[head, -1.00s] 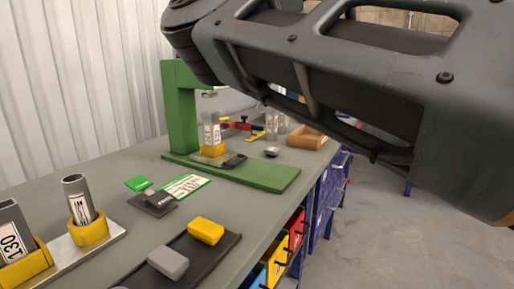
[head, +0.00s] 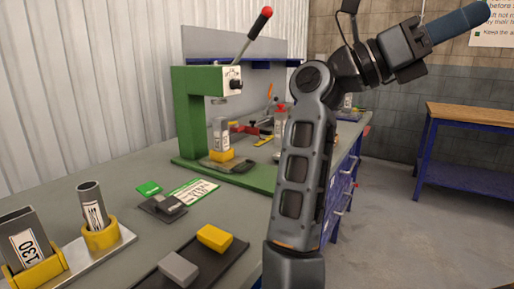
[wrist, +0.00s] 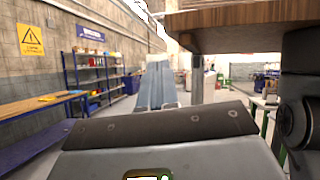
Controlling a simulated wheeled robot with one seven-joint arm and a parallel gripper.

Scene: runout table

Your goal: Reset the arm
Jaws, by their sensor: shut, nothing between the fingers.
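My arm rises at the right of the bench in the head view, its large link upright and its outer part reaching up to the right. My gripper (head: 486,10) is at the upper right, high above the floor and clear of the bench. Its blue-grey fingers are together and hold nothing. In the wrist view the closed fingers (wrist: 157,64) point ahead into the room, with the dark gripper body across the bottom.
On the bench (head: 120,180) stand a green press (head: 187,115), a yellow block (head: 214,237), a grey block (head: 179,269) and tubes in yellow holders (head: 100,236). A wood-topped table (head: 470,113) stands at right. The floor (head: 400,240) between is open.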

